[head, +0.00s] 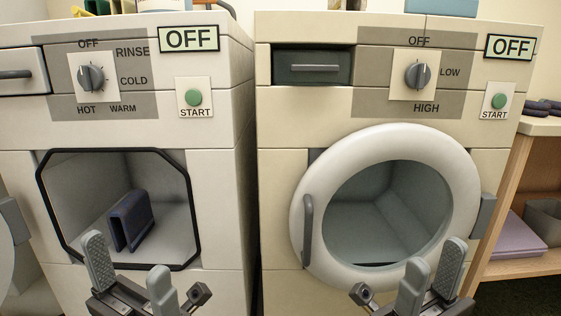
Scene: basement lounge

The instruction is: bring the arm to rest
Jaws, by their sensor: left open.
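My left gripper (130,256) is at the bottom, below and in front of the left machine's opening. Its two grey fingers are apart, with nothing between them. My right gripper (433,256) is at the bottom right, in front of the lower edge of the right machine's round door. Its fingers are also apart and hold nothing visible. Both arms are mostly hidden below the frame edge.
The left machine (220,140) has an open, dark-rimmed drum holding a folded navy cloth (131,221). The right machine (285,130) has a white round door (312,200) that looks shut. A wooden shelf (510,185) stands at the right.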

